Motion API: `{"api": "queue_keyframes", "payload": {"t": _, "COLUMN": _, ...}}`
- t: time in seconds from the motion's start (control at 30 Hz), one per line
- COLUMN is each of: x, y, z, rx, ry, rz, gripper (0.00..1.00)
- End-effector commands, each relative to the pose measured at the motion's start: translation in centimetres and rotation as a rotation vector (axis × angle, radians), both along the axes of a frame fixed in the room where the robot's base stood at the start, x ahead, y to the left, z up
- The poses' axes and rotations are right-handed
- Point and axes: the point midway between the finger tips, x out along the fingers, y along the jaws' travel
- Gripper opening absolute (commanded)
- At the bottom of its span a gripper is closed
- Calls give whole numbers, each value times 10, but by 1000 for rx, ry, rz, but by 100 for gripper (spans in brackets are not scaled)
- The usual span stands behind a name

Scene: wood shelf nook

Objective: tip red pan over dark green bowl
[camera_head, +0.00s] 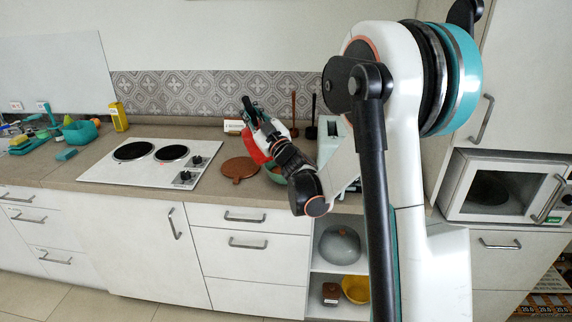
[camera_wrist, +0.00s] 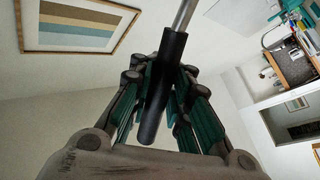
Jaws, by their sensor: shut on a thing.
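The red pan (camera_head: 253,146) is held tilted steeply over the counter in the head view, partly hidden by my arm. Its black handle (camera_wrist: 163,95) with a metal rod lies between my gripper's fingers (camera_wrist: 160,92) in the wrist view. My gripper (camera_head: 257,115) is shut on this handle. A green bowl (camera_head: 273,176) stands on the counter just below the pan, mostly hidden by my arm. Something brownish shows inside it. The pan's inside cannot be seen.
A round brown board (camera_head: 238,169) lies left of the bowl. A white cooktop (camera_head: 150,164) is farther left, with a yellow box (camera_head: 118,116) behind it. A microwave (camera_head: 505,187) stands at the right. A yellow bowl (camera_head: 355,289) sits on a low shelf.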

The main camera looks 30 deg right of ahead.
Motion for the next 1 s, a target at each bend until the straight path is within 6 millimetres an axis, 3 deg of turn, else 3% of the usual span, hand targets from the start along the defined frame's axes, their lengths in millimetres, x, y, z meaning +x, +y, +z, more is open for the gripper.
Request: {"api": "queue_keyframes", "payload": {"t": 1.0, "x": -6, "y": -17, "z": 8, "rx": 88, "ry": -32, "rz": -1, "gripper": 0}}
